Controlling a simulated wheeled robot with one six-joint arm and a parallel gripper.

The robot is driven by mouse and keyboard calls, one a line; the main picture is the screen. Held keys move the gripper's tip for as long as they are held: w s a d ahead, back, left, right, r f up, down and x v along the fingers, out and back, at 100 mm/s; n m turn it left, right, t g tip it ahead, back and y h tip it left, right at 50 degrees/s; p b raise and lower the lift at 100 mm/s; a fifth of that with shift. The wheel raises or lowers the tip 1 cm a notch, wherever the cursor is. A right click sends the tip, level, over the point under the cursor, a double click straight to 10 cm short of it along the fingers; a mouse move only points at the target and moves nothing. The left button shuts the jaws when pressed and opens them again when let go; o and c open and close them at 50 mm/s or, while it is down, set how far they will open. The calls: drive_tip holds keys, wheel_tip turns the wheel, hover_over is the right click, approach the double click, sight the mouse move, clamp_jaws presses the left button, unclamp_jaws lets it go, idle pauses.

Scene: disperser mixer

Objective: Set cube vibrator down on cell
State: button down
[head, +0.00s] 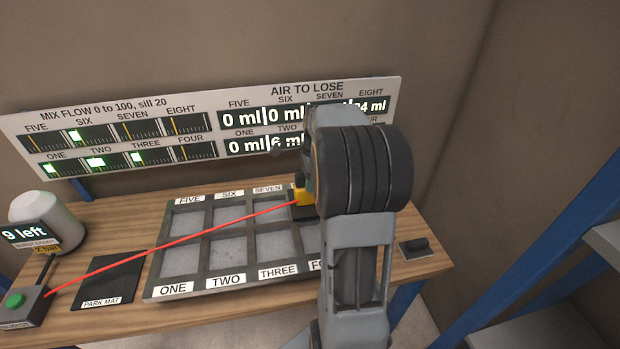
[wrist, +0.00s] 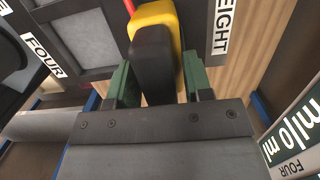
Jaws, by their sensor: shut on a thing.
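The cube vibrator (head: 302,194) is a yellow and black block with a red hose. My gripper (wrist: 160,78) is shut on it, with a dark green finger on each side of the block (wrist: 156,45) in the wrist view. In the head view the vibrator is over the right part of the tray (head: 204,252), near cells SEVEN and EIGHT, with my arm in front of it. In the wrist view it is close to the EIGHT label (wrist: 223,28). I cannot tell whether its underside touches the tray. Cells EIGHT and FOUR are largely hidden in the head view.
A black park mat (head: 112,282) lies left of the tray. The red hose (head: 180,237) crosses the tray from the green-button box (head: 22,305). A display board (head: 200,122) stands behind. A small dark block (head: 415,247) is at the table's right.

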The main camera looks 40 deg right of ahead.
drive_tip(key=shift+c, duration=2.3)
unclamp_jaws()
wheel_tip(320, 180, up, 14)
drive_tip(key=d, duration=0.1)
drive_tip(key=shift+s+d+f, duration=0.15)
drive_tip(key=shift+s+d, duration=0.1)
drive_tip(key=shift+s, duration=0.1)
